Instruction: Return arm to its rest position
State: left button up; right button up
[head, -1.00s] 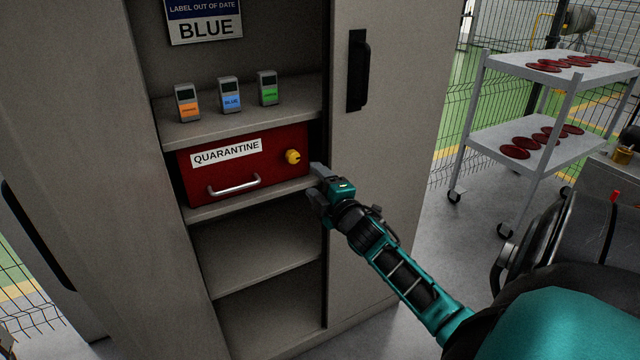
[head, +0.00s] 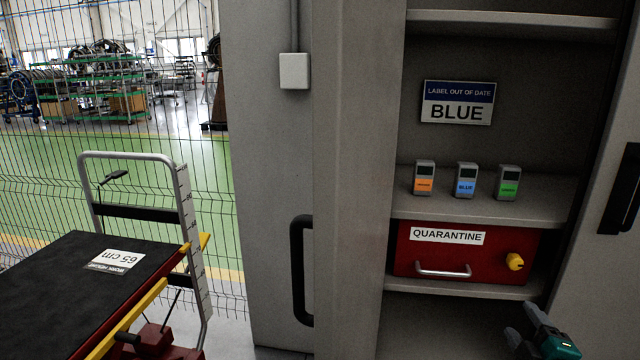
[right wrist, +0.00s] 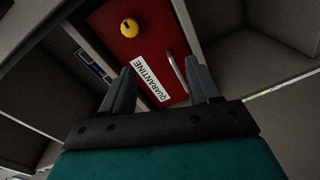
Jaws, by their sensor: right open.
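My right gripper (head: 524,330) is at the lower right of the head view, in front of the open cabinet and below the red quarantine drawer (head: 405,262). In the right wrist view its two fingers (right wrist: 160,88) are spread apart with nothing between them, and the drawer (right wrist: 120,48) shows beyond them. The gripper appears apart from the drawer. The drawer is closed, with a silver handle (head: 443,272) and a yellow knob (head: 515,261). My left gripper is not in view.
Three small devices with orange (head: 424,179), blue (head: 466,181) and green (head: 508,183) labels stand on the shelf above. The cabinet door (head: 350,180) is at left. A black-topped lift cart (head: 60,290) stands before a wire fence at far left.

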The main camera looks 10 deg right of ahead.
jog(key=s+a+f+m+g+y+p, duration=0.1)
jog(key=s+a+f+m+g+y, duration=0.1)
jog(key=a, duration=0.7)
jog(key=s+a+f+m+g+y, duration=0.2)
jog(key=s+a+f+m, duration=0.2)
jog(key=s+a, duration=0.5)
jog(key=s+a+f+m+g+y+p, duration=0.1)
jog(key=s+a+f+m+y, duration=0.1)
jog(key=s+a+f, duration=0.4)
jog(key=a, duration=0.3)
jog(key=shift+f+m+g+y+p, duration=0.2)
jog(key=shift+m+g+y+p, duration=0.1)
jog(key=shift+m+g, duration=0.1)
